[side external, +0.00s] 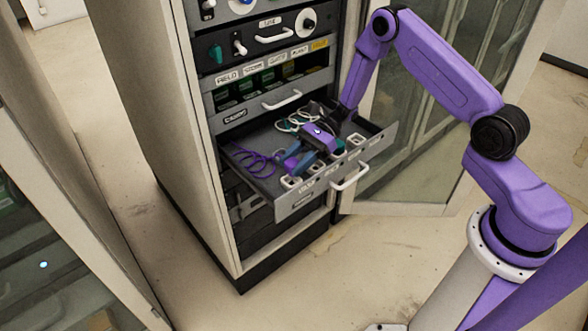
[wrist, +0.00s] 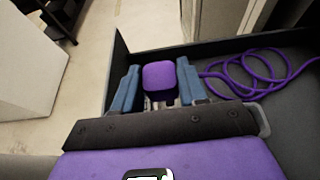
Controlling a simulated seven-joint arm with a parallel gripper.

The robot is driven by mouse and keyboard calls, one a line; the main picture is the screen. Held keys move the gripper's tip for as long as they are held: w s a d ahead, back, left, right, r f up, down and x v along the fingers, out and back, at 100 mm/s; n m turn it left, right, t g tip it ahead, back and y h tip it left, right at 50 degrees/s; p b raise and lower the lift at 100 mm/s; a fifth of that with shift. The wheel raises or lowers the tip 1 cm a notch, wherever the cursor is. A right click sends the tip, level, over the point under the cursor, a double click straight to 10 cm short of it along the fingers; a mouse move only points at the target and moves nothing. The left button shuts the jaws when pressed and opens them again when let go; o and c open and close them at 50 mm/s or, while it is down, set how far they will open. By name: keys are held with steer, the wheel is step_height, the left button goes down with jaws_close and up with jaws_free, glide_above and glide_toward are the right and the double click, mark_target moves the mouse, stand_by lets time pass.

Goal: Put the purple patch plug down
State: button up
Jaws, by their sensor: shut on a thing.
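My gripper (wrist: 158,72) has blue fingers on either side of the purple patch plug (wrist: 160,84) and is shut on it. The plug's rounded purple block faces the wrist camera. Its purple cord (wrist: 245,75) lies in loose loops on the drawer floor to the right. In the side external view my gripper (side external: 306,164) is low inside the open grey drawer (side external: 298,204), near its front edge. The plug shows there as a small purple patch (side external: 290,162) by the fingers, with the cord (side external: 252,160) to its left. Whether the plug touches the drawer is hidden.
Small pale-rimmed sockets (side external: 291,183) line the drawer front, above labels. A pale cord (side external: 291,122) and dark teal items lie further back. A drawer handle (side external: 350,178) sticks out in front. The cabinet (side external: 170,110) rises behind, with a glass door on the right.

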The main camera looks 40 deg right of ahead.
steer(key=shift+w+f, duration=0.15)
steer(key=shift+f, duration=1.45)
steer(key=shift+f, duration=0.1)
steer(key=o, duration=1.1)
steer(key=shift+c, duration=0.2)
